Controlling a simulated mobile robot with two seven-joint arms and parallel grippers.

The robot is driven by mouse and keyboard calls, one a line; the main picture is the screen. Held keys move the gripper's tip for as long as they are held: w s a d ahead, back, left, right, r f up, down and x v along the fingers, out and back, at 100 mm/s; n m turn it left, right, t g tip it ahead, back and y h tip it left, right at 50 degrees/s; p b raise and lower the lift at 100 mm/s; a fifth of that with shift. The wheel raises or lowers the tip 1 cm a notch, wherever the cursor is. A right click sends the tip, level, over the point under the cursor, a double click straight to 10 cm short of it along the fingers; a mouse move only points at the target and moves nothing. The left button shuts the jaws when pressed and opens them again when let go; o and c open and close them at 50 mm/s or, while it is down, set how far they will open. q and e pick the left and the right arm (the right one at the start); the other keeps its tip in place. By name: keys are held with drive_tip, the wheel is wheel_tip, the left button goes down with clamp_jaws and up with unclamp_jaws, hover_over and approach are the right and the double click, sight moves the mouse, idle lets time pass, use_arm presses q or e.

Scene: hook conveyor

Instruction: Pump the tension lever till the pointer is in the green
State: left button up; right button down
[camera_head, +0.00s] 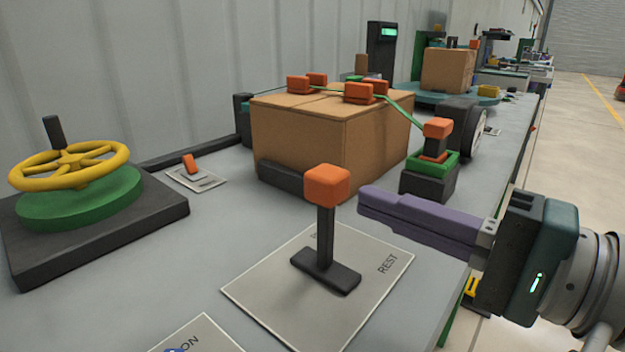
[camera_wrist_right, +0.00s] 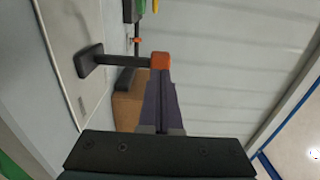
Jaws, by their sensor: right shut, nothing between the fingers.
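A black and green tensioner (camera_head: 428,178) stands at the right side of the strapped cardboard box, with a short orange-topped lever (camera_head: 437,130) on it; I take this as the tension lever. A round dial (camera_head: 477,130) beside it is seen nearly edge-on; its pointer and green zone cannot be read. Nearer, a black upright post with an orange knob (camera_head: 326,186) stands on a plate marked REST. My right gripper (camera_head: 365,200) is shut and empty, its fingertips close to the right of that knob. The wrist view shows the fingers (camera_wrist_right: 158,90) pointing toward the knob (camera_wrist_right: 160,61); contact cannot be told.
The cardboard box (camera_head: 300,140) carries a green strap (camera_head: 400,103) over orange corner pieces. A yellow handwheel (camera_head: 70,165) on a dark base is at left, with a small orange switch (camera_head: 190,163) beyond it. The bench (camera_head: 225,220) is bare between wheel and REST plate (camera_head: 275,295).

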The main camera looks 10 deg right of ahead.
sight(324, 170)
drive_tip(key=shift+x, duration=0.95)
drive_tip(key=r+p, duration=0.1)
drive_tip(key=p, duration=0.2)
drive_tip(key=w+a+r+g+h+p, duration=0.1)
drive_tip(key=p, duration=0.3)
drive_tip(key=shift+w, duration=0.15)
drive_tip(key=w+g+p, duration=0.1)
drive_tip(key=p, duration=0.2)
drive_tip(key=w+a+g+h+p, duration=0.1)
drive_tip(key=p, duration=0.3)
drive_tip(key=shift+w+a+r+h, duration=0.1)
drive_tip(key=shift+w+a+h, duration=0.05)
drive_tip(key=shift+a+h, duration=0.15)
drive_tip(key=shift+w+a+f+g+h+p, duration=0.35)
drive_tip(key=shift+w+f+g+p, duration=0.1)
drive_tip(key=shift+g+p, duration=0.2)
drive_tip(key=shift+w+a+f, duration=0.25)
drive_tip(key=shift+f, duration=0.15)
